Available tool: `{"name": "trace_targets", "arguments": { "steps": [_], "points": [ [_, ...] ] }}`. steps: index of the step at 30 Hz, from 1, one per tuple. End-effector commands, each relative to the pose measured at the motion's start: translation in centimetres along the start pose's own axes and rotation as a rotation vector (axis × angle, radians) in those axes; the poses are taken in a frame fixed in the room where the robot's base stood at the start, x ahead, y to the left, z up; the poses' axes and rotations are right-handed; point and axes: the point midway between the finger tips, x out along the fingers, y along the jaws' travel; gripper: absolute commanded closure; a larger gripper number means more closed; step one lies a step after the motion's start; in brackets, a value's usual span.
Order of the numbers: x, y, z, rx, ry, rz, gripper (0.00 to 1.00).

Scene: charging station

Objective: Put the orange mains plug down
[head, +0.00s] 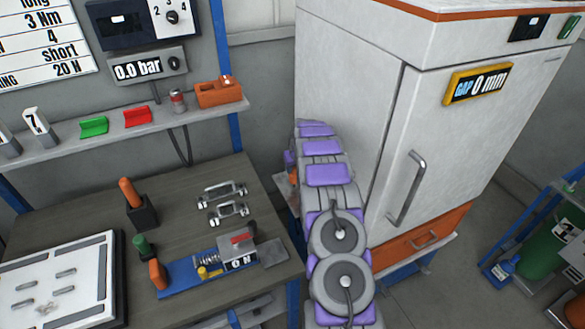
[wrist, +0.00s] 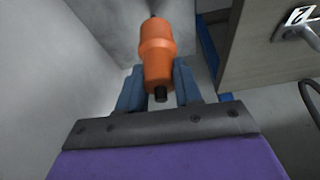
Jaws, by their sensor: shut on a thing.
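The orange mains plug (wrist: 157,48) sits between the two blue fingers of my gripper (wrist: 158,82) in the wrist view. My gripper is shut on it. The plug has a thick ribbed body, with a short dark stub at its near end and a dark tip at its far end. In the head view my arm reaches into the space between the workbench and the white cabinet. My gripper is mostly hidden behind my arm there, and only a small orange patch shows at its left edge. I cannot tell whether the plug touches anything.
The wooden workbench (head: 75,212) stands left, bearing a blue fixture (head: 190,277), orange- and green-handled tools and a white panel. The white cabinet (head: 350,90) with a handle stands right. A shelf (head: 150,130) hangs above the bench. In the wrist view a bench edge (wrist: 240,50) is close on the right.

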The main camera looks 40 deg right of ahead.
Motion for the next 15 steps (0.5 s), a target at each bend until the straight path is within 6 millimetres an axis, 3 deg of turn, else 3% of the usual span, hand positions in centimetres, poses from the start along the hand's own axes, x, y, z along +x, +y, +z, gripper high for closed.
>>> {"name": "trace_targets", "arguments": {
  "steps": [15],
  "points": [
    [2.0, 0.8, -3.5, 0.000, 0.000, -0.002, 0.98]
  ]
}}
